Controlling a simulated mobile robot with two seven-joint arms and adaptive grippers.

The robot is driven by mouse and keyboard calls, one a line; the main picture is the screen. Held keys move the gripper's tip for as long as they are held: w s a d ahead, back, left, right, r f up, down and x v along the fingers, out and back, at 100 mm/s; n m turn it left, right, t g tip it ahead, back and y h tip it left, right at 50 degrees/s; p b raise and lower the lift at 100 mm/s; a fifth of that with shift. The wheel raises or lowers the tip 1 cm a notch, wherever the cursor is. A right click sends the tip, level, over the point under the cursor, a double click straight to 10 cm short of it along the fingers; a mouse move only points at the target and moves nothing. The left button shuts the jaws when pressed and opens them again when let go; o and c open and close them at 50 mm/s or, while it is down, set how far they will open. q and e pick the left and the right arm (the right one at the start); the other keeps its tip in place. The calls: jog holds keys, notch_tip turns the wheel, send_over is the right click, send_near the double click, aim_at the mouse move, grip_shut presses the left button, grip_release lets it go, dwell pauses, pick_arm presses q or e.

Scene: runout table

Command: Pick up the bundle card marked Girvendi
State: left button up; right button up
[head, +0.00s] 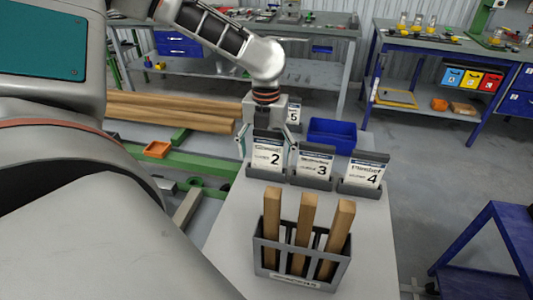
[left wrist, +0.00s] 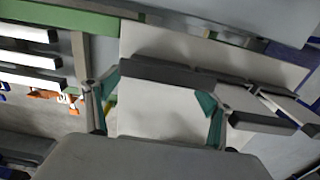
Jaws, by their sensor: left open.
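Several white bundle cards stand upright in dark grey holders on the light table: card 2 (head: 268,160), card 3 (head: 313,168), card 4 (head: 362,175) and, behind, card 5 (head: 294,113). The names printed on them are too small to read, so I cannot tell which is Girvendi. My left gripper (head: 267,150) points down over card 2, open, with one finger to each side of the card. In the left wrist view its teal-padded fingers (left wrist: 160,98) are apart, with a pale surface between them. My right gripper is not in view.
A dark rack (head: 300,262) with wooden bars stands on the table in front of the cards. A blue bin (head: 332,136) is behind card 3. Long timber (head: 170,108) lies at the left, and a blue cart (head: 490,250) stands at the right.

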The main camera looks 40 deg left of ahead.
pick_arm(q)
jog(key=shift+c, duration=1.1)
grip_shut()
jog(key=shift+r, duration=0.25)
notch_tip(320, 180, up, 28)
jog(key=p, duration=0.6)
jog(key=shift+f, duration=0.25)
